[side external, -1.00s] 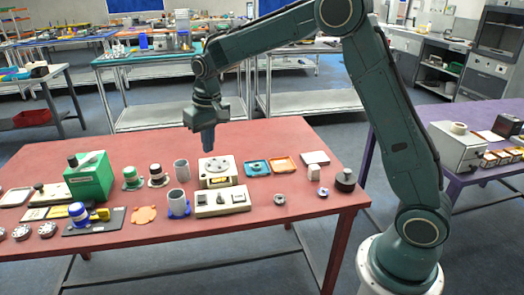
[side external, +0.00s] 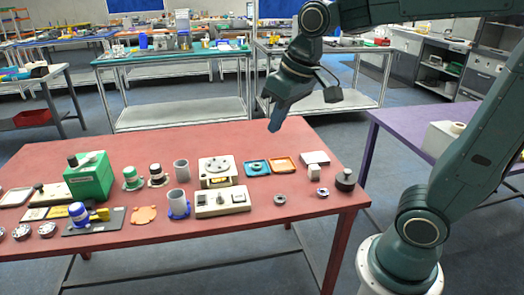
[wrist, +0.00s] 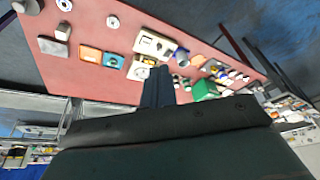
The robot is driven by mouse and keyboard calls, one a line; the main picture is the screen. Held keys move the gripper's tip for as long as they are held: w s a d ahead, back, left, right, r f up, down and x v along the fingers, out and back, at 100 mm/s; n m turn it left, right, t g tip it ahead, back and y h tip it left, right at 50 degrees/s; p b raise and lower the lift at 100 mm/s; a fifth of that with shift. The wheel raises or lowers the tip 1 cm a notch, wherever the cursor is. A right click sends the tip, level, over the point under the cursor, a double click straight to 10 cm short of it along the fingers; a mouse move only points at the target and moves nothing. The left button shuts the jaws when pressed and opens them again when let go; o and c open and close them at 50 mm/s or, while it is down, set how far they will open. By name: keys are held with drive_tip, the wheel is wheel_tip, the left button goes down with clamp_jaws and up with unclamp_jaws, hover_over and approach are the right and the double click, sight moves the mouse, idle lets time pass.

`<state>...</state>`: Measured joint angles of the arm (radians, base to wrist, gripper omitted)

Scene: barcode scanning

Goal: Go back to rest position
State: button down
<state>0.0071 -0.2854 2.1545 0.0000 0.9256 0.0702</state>
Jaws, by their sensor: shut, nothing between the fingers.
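My gripper (side external: 275,124) is in the air above the far right part of the red table (side external: 250,152). It tilts down and to the left. Its fingers are together with nothing between them, and they touch nothing. In the wrist view the closed fingers (wrist: 158,88) point toward the table, with the scanned-looking table items beyond them.
A green box-shaped device (side external: 88,178), grey cylinders (side external: 181,170), a white device with a round top (side external: 217,168), a switch box (side external: 222,200), blue (side external: 257,167) and orange (side external: 284,165) trays and a black knob-topped weight (side external: 345,180) stand on the table.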

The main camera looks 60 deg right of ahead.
drive_tip(key=s+f+t, duration=0.1)
drive_tip(key=s+f, duration=0.1)
drive_tip(key=s, duration=1)
drive_tip(key=shift+f+n+t, duration=0.15)
drive_tip(key=shift+n+t, duration=0.15)
drive_tip(key=shift+n, duration=0.1)
drive_tip(key=shift+s+a, duration=0.1)
